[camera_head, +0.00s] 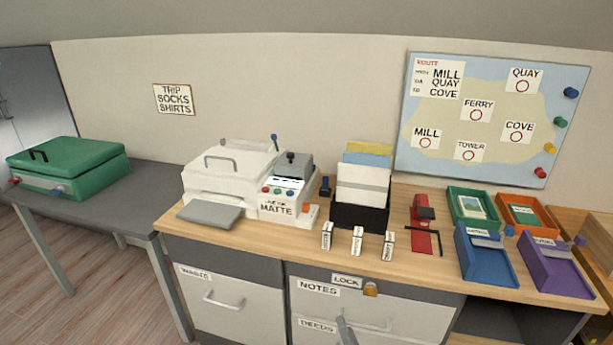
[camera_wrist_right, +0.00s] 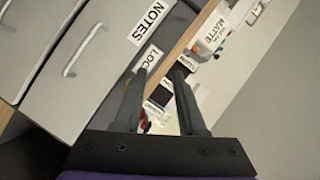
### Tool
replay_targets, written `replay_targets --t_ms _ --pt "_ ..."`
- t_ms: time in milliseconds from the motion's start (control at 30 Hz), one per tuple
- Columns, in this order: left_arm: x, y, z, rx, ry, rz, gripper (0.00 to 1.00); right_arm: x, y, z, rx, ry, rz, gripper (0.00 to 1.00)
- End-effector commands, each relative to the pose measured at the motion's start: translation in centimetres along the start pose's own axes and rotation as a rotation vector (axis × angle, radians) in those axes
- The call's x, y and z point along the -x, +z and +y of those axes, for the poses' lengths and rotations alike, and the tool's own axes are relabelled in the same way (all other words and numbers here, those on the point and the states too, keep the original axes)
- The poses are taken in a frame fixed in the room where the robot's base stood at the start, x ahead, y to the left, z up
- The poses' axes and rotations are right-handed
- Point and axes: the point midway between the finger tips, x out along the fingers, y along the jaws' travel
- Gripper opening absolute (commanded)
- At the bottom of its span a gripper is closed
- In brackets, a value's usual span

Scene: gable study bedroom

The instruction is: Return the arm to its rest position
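My right gripper (camera_head: 345,328) shows only as a small grey piece at the bottom edge of the head view, in front of the drawer marked NOTES (camera_head: 375,309). In the right wrist view, my right gripper (camera_wrist_right: 157,76) has its two dark fingers apart, with nothing held between them. The NOTES drawer front and the desk edge lie beyond the fingers there. Most of my right arm is hidden. My left gripper is in neither view.
A wooden desk (camera_head: 295,246) carries a white printer (camera_head: 230,165), a black file holder (camera_head: 358,217), a red device (camera_head: 422,228) and several coloured trays. A gold padlock (camera_head: 370,289) hangs below the desk edge. A green case (camera_head: 75,163) lies on the grey table (camera_head: 120,205) at left.

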Motion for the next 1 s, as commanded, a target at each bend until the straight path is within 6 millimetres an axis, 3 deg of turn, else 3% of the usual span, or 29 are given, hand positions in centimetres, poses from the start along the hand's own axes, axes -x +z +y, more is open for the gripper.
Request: replay_targets --t_ms 133,300,667,700,1000 --pt "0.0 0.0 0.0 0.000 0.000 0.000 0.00 4.3 1.6 1.6 0.284 0.122 -0.227 0.40" --pt "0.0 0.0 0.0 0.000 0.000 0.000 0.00 10.5 2.8 5.6 0.553 0.294 -0.469 0.40" --pt "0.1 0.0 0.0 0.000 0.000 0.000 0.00 23.2 1.6 12.9 0.866 0.628 -0.826 0.40" --pt "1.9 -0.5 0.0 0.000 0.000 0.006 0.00 23.3 0.9 11.2 0.862 0.615 -0.814 0.40" --pt "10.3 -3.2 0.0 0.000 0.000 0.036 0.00 25.5 -3.3 3.6 0.866 0.595 -0.782 0.40"
